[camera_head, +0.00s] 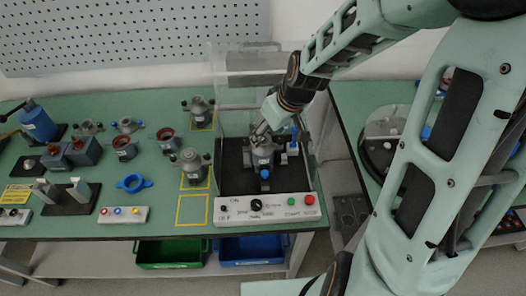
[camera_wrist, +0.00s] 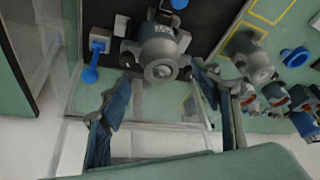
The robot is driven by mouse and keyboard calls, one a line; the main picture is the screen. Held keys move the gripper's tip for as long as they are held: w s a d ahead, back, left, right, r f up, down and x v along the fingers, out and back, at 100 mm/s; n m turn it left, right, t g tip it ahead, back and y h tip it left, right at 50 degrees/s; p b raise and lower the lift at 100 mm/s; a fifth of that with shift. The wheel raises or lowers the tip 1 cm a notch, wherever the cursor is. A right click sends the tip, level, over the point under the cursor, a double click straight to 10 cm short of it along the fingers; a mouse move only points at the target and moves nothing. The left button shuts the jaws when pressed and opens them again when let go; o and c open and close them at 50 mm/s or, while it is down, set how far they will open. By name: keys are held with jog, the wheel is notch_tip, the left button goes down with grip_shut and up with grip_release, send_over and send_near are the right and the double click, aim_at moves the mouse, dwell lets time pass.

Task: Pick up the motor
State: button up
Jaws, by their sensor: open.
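A grey motor (camera_head: 263,158) stands on the dark base inside the clear-walled test station (camera_head: 235,180). In the wrist view the motor (camera_wrist: 158,50) shows its round end and shaft, just beyond my open fingers. My gripper (camera_head: 266,130) reaches into the station from above right, close over the motor. In the wrist view my gripper (camera_wrist: 158,88) has its two fingers spread, one on either side below the motor, with nothing between them. Whether a finger touches the motor I cannot tell. Blue clamp knobs (camera_wrist: 90,72) sit beside the motor.
Two similar grey motors (camera_head: 190,165) stand to the left in yellow-outlined squares; a third square (camera_head: 193,210) is empty. A control panel (camera_head: 267,210) with buttons lies along the station's front. Clear walls flank the arm. Green (camera_head: 172,253) and blue (camera_head: 252,250) bins sit below the table.

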aim_at(265, 139)
jog(key=shift+b+x, duration=0.3)
jog(key=shift+x, duration=2.25)
grip_shut()
jog(key=shift+r, duration=0.1)
